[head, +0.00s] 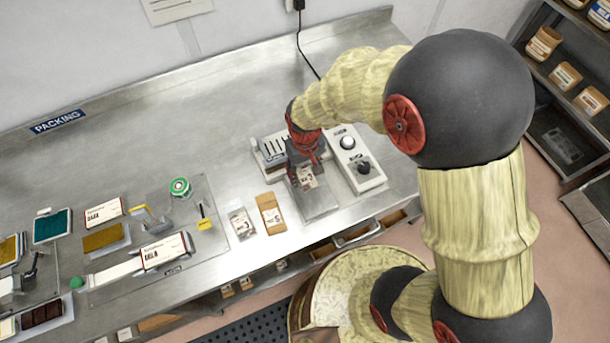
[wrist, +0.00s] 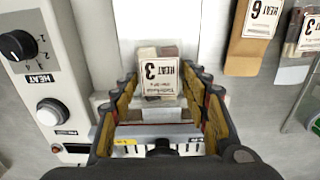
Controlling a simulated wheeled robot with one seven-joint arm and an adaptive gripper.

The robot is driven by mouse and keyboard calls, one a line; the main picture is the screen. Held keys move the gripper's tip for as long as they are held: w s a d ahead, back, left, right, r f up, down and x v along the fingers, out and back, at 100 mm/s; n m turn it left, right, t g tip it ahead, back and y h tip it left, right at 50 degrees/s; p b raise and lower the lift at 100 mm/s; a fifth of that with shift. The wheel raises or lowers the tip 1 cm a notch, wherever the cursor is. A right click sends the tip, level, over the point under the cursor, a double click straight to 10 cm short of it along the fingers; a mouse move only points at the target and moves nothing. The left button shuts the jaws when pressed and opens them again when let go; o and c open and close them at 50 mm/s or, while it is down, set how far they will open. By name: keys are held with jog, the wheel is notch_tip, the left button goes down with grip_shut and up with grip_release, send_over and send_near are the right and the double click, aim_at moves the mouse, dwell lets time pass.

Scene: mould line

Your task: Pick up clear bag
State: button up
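A clear bag (wrist: 160,75) with a white label and brownish contents lies on the metal plate of the sealer, between my fingertips in the wrist view. It also shows in the head view (head: 307,178), partly hidden by my gripper. My gripper (wrist: 161,84) is open, one finger on each side of the bag, with a narrow gap visible on both sides. In the head view my gripper (head: 304,170) is low over the sealer (head: 319,203). Another clear bag (head: 240,223) lies on the bench to the left, and it shows at the wrist view's right edge (wrist: 303,32).
A brown pouch (head: 269,213) lies between the second clear bag and the sealer. A control box (head: 356,166) with a knob and button stands right of the sealer. The back of the bench is clear.

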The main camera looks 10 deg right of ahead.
jog(key=c, duration=0.6)
jog(key=shift+c, duration=0.7)
